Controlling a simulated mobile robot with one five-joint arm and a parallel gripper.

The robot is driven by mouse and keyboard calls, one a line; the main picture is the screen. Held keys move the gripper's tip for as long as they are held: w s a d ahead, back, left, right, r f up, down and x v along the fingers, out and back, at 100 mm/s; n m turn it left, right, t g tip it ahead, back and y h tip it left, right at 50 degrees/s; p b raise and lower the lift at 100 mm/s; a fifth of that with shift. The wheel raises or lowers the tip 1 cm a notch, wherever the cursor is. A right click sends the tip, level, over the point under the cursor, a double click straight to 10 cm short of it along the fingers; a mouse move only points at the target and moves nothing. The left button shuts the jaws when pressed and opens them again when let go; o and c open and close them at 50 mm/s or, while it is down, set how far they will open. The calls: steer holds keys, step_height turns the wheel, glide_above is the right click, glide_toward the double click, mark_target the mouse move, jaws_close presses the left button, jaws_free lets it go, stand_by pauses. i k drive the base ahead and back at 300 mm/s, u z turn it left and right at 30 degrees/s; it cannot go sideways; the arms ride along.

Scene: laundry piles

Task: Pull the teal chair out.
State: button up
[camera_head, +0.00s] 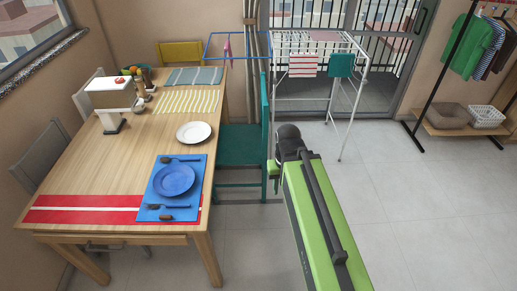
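The teal chair (241,146) stands at the right side of the wooden dining table, its seat partly under the tabletop and its tall back (265,125) facing right. My green arm reaches up from the lower right of the picture. My gripper (274,170) is at the arm's far end, beside the lower part of the chair back. The dark wrist and the arm hide most of the gripper. I cannot tell whether its fingers are open or shut, or whether they touch the chair.
The wooden table (100,175) holds a blue plate (174,180), a white plate (194,132) and striped cloths. A drying rack (345,105) stands behind the chair. A clothes rail (436,72) is at the far right. The tiled floor (400,200) right of my arm is clear.

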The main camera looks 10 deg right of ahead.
mark_target(238, 144)
steer(key=u, duration=0.2)
steer(key=i, duration=0.9)
steer(key=k, duration=0.95)
steer(key=z, duration=0.95)
steer(key=i, duration=1.7)
steer(key=u, duration=0.85)
